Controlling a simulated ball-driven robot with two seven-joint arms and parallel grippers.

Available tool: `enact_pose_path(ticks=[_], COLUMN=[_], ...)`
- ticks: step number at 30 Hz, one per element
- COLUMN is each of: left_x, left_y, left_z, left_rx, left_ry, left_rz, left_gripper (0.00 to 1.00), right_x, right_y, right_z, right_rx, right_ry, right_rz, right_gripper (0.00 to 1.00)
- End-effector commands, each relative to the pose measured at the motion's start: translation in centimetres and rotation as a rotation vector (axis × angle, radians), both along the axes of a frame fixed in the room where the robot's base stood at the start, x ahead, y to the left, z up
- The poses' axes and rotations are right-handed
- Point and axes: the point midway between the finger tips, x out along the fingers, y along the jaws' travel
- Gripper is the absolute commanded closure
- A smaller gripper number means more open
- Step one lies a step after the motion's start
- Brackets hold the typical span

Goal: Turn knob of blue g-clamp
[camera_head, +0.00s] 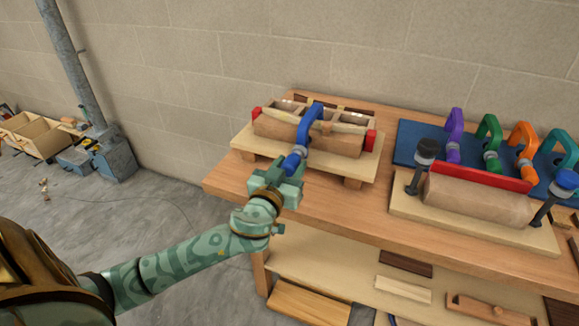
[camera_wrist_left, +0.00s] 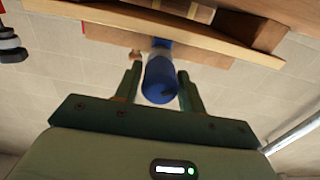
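My left gripper (camera_head: 284,180) is at the knob. In the left wrist view, the knob (camera_wrist_left: 160,80) lies between the two fingers of my left gripper (camera_wrist_left: 159,88). Narrow gaps seem to show on both sides, so the fingers look open around it; contact is hard to judge. My right gripper is in neither view.
Wood pieces lie on the lower shelf (camera_head: 330,262).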

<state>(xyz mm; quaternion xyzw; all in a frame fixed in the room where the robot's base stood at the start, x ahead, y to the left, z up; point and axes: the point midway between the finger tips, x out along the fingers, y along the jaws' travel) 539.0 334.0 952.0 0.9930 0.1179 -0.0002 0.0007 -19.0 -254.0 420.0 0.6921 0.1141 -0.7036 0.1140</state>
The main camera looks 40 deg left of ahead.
Motion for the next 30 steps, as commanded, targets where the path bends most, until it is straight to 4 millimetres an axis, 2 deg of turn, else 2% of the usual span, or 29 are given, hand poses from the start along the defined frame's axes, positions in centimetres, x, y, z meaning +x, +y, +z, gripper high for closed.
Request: enact_pose_path(ticks=[1,3,17,30], left_x=[0.0,0.0,-0.1,-0.1], left_y=[0.0,0.0,0.0,-0.1], left_z=[0.0,0.0,0.1,0.2], left_rx=[0.0,0.0,0.082,0.441], left_ry=[0.0,0.0,0.02,0.106], left_rz=[0.0,0.0,0.001,0.002], left_gripper=[0.75,0.89,0.89,0.89], right_x=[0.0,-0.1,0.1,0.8], right_y=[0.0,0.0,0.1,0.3], right_z=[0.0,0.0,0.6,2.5], right_rx=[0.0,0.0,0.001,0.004], right_ry=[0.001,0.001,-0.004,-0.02], right_rz=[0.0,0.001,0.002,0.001], right_gripper=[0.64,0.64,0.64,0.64])
